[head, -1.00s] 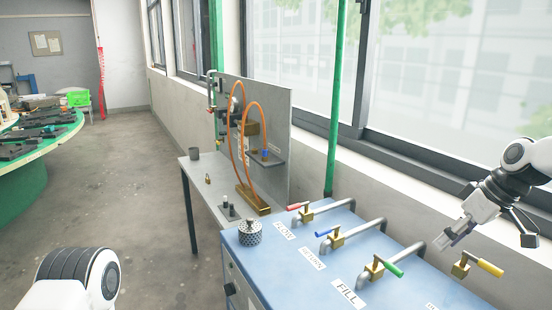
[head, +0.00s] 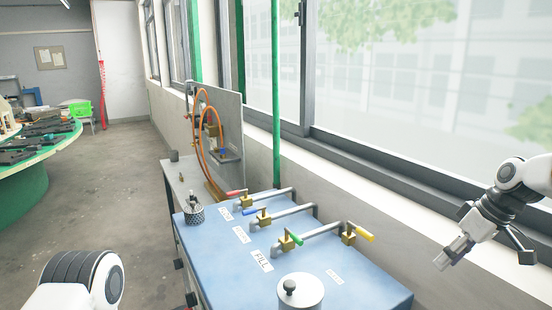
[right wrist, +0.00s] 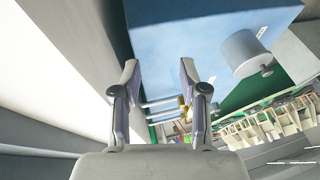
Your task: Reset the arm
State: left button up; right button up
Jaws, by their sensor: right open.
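My right gripper (head: 453,250) is at the right of the head view, raised in front of the window wall and to the right of the blue cabinet. Its fingers are open with nothing between them. In the right wrist view the two fingers (right wrist: 158,80) stand apart, with the blue cabinet top beyond them. Part of my left arm (head: 85,282) shows at the lower left of the head view. My left gripper is out of view.
The blue cabinet (head: 355,283) carries valves with red, blue, green (head: 294,236) and yellow (head: 364,234) handles. A metal pot (head: 301,293) stands at its front. A grey side table with orange hoses (head: 204,120) stands behind. A green round table (head: 25,190) is at left; the floor between is clear.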

jog(key=s+a+f+g+h, duration=0.1)
jog(key=s+a+f+g, duration=0.15)
jog(key=s+f, duration=0.45)
jog(key=s+a+f+g, duration=0.2)
jog(key=s+a+f, duration=0.15)
jog(key=f, duration=0.85)
jog(key=s+a+f+g+h, duration=0.1)
jog(key=s+a+f+g, duration=0.25)
jog(key=f, duration=0.55)
jog(key=s+a+f+m+h, duration=0.1)
jog(key=s+a+f, duration=0.1)
jog(key=s+f, duration=0.35)
jog(key=s+a+f+m+t, duration=0.1)
jog(key=s+f, duration=0.1)
jog(key=s, duration=0.6)
jog(key=s+a+f+h, duration=0.1)
jog(key=s+a+f, duration=0.15)
jog(key=s, duration=0.45)
pick_arm(q)
jog(key=shift+w+a+f, duration=0.25)
jog(key=shift+w+a, duration=0.1)
jog(key=shift+w, duration=0.05)
pick_arm(e)
jog(key=w+m+t, duration=0.2)
jog(key=w+t, duration=0.1)
jog(key=w+m+t, duration=0.1)
jog(key=w, duration=0.1)
jog(key=shift+w+d+f+m+t, duration=0.2)
jog(key=shift+d+f+m+t, duration=0.1)
jog(key=shift+d, duration=0.05)
